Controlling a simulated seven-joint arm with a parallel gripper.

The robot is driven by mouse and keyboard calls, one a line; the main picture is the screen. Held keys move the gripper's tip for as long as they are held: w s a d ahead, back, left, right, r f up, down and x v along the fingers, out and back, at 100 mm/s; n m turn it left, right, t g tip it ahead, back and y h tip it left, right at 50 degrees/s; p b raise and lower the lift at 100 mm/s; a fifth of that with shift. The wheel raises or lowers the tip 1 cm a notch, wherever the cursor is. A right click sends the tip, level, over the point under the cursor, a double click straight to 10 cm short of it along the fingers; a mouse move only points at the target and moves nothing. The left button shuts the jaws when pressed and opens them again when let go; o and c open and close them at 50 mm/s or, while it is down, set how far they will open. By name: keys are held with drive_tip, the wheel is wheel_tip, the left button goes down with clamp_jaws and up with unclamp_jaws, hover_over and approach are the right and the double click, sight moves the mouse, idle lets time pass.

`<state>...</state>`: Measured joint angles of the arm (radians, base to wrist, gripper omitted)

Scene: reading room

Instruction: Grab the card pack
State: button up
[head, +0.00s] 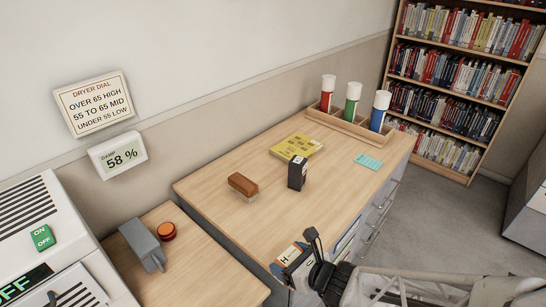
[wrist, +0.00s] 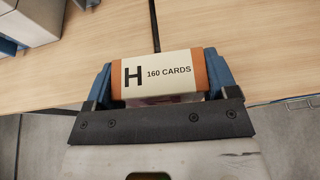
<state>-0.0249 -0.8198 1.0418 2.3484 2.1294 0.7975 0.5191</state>
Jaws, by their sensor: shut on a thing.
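The card pack (wrist: 170,72) is an orange-brown box with a white band reading "H 160 CARDS". My gripper (wrist: 160,76) is shut on it in the wrist view, one blue finger at each end of the pack. In the head view the pack (head: 290,254) shows in the jaws at the front edge of the wooden desk (head: 225,195), partly hidden by the gripper. I cannot tell how far it is above the desk top.
On the desk are a brown brush (head: 243,184), a black box (head: 297,173), a yellow book (head: 296,147), a teal card (head: 369,162) and a wooden rack (head: 341,122) with three tubes. A lower table (head: 190,262) at left holds a grey device (head: 142,244) and red button (head: 166,231).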

drive_tip(key=shift+s, duration=0.25)
drive_tip(key=shift+w, duration=0.1)
idle(0.5)
